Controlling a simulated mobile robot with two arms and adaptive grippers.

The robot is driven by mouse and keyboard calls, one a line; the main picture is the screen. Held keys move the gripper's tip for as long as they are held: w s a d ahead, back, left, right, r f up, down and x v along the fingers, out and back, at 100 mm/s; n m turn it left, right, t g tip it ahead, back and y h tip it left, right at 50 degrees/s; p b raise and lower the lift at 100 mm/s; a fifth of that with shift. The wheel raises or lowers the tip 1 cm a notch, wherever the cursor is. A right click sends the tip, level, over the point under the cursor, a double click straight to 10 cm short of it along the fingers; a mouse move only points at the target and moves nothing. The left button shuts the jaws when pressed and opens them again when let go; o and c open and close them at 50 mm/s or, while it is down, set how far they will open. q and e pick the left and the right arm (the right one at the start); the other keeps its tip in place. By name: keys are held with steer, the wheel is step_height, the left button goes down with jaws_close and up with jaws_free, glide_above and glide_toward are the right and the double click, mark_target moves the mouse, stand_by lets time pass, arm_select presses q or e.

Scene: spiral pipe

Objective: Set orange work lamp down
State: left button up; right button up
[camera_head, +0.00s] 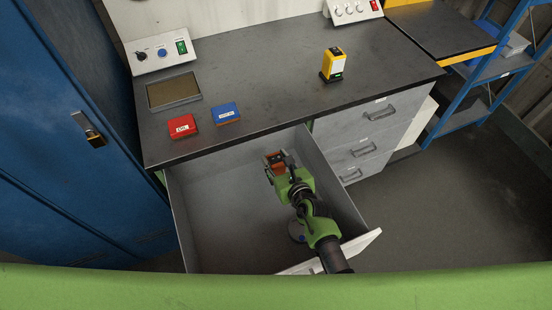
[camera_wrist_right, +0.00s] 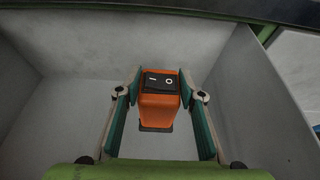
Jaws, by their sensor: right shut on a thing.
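The orange work lamp (camera_wrist_right: 158,108) has a dark top face with white marks. It sits between the two fingers of my right gripper (camera_wrist_right: 159,105), which is shut on it. In the head view the lamp (camera_head: 275,165) shows partly beyond the green gripper (camera_head: 278,166), inside the open drawer (camera_head: 205,215). The drawer floor shows below the lamp in the wrist view; I cannot tell whether the lamp touches it. My left gripper is not in view.
On the dark worktop (camera_head: 270,90) are a red box (camera_head: 182,126), a blue box (camera_head: 226,113), a yellow lamp (camera_head: 333,65) and a shallow tray (camera_head: 174,90). A blue cabinet (camera_head: 60,130) stands left of the drawer. The drawer's left part is empty.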

steer(key=shift+w+f, duration=0.1)
steer(key=shift+f, duration=0.15)
steer(key=o, duration=1.3)
steer(key=shift+r, duration=0.2)
steer(key=shift+r+p, duration=0.4)
steer(key=shift+r, duration=0.1)
steer(key=v, duration=1.2)
